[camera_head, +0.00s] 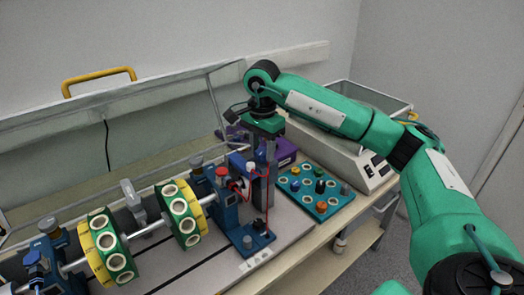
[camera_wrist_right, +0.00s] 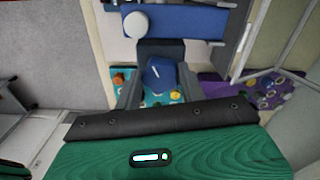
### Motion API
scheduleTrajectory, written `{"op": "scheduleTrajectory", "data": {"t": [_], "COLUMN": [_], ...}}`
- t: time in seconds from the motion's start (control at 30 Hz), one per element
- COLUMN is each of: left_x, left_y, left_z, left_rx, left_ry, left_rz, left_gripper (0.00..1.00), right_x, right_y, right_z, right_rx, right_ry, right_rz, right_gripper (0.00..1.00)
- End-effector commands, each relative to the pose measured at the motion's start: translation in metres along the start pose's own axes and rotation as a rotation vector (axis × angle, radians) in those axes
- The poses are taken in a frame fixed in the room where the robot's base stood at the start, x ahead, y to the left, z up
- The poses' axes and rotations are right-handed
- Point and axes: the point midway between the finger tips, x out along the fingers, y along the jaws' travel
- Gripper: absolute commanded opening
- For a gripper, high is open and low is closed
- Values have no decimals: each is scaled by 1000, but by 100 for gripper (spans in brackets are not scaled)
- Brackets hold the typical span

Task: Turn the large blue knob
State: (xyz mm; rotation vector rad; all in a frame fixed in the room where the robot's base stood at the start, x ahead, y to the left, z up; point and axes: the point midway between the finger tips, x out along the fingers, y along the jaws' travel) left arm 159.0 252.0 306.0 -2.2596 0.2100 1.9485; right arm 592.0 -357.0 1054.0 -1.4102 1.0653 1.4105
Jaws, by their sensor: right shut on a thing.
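The large blue knob (camera_wrist_right: 160,74) shows in the right wrist view, with a small white mark on its face. It sits between the two dark fingers of my right gripper (camera_wrist_right: 160,88), which is shut on it. In the head view my right gripper (camera_head: 266,160) points down at the right end of the shaft rig (camera_head: 228,205). The knob cannot be made out clearly there, as the fingers and nearby parts cover it. My left gripper is not in view.
A teal panel (camera_head: 318,205) with several small knobs lies right of the rig. Green and yellow discs (camera_head: 105,245) sit on the shaft at left. A raised clear cover (camera_head: 150,95) stands behind the rig.

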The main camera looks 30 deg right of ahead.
Motion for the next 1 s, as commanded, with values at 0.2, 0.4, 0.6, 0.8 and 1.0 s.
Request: {"op": "scheduleTrajectory", "data": {"t": [0.2,0.4,0.6,0.8,1.0], "left_x": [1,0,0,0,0], "left_y": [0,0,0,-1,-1], "left_z": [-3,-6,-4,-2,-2], "left_rx": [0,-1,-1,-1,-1], "left_ry": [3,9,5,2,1], "left_rz": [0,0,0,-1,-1], "left_gripper": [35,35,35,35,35], "right_x": [-1,-2,-2,-2,-1], "right_y": [0,0,0,0,0], "right_z": [-1,-1,-1,0,0], "right_rx": [-50,-62,-62,-62,-62], "right_ry": [0,0,0,0,0], "right_rz": [-3,-3,-3,-3,-1], "right_gripper": [18,18,18,62,62]}}
